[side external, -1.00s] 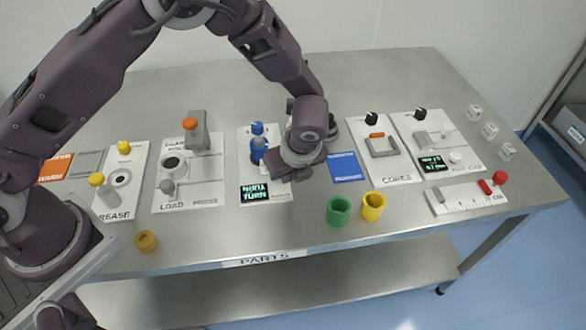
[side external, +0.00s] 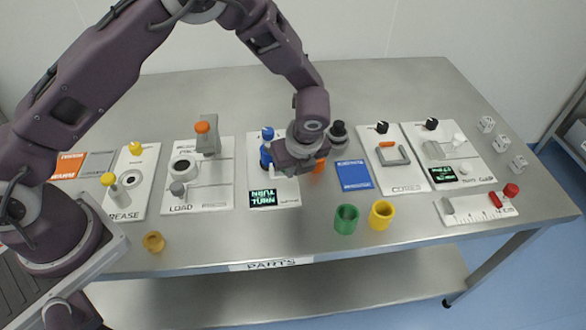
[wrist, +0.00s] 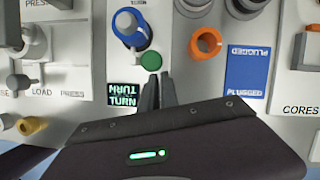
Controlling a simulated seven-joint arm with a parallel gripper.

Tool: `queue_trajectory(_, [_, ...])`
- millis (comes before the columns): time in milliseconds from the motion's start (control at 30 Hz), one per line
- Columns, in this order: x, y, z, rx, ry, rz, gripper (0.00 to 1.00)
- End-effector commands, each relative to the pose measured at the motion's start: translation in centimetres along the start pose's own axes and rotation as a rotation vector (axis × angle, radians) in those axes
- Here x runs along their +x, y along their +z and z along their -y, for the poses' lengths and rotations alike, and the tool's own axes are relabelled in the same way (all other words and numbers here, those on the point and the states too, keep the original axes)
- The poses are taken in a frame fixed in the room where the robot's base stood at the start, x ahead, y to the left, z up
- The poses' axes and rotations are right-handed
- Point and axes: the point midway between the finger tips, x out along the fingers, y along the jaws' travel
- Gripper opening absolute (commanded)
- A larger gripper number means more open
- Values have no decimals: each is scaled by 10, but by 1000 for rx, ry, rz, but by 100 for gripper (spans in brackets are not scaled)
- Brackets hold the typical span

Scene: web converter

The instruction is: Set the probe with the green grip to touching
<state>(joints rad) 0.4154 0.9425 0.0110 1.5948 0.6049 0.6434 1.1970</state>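The green round grip (wrist: 150,60) of the probe shows in the wrist view, right beside a blue ring (wrist: 117,28) on the white panel. In the side external view the blue part (side external: 265,155) stands just left of my gripper (side external: 287,172), and the green grip is hidden there. My gripper's two slim fingers (wrist: 158,76) are together in the wrist view, with their tips just below the green grip. I cannot tell whether they touch it. Nothing shows between them. The display (side external: 263,198) on this panel reads TURN; it also shows in the wrist view (wrist: 123,95).
An orange ring (wrist: 205,44) stands right of the fingers, beside a blue PLUGGED plate (wrist: 246,70). The LOAD fixture (side external: 207,140) is to the left. Green (side external: 346,219) and yellow (side external: 381,215) cups stand near the front edge. The back of the table is clear.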

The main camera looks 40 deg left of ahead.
Motion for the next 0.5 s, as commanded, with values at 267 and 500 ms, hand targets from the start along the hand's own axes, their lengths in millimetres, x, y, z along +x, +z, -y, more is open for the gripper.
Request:
queue_trajectory(267, [-4,-7,-2,-2,8,21,0])
queue_trajectory(500, [-62,-37,2,-4,-5,5,0])
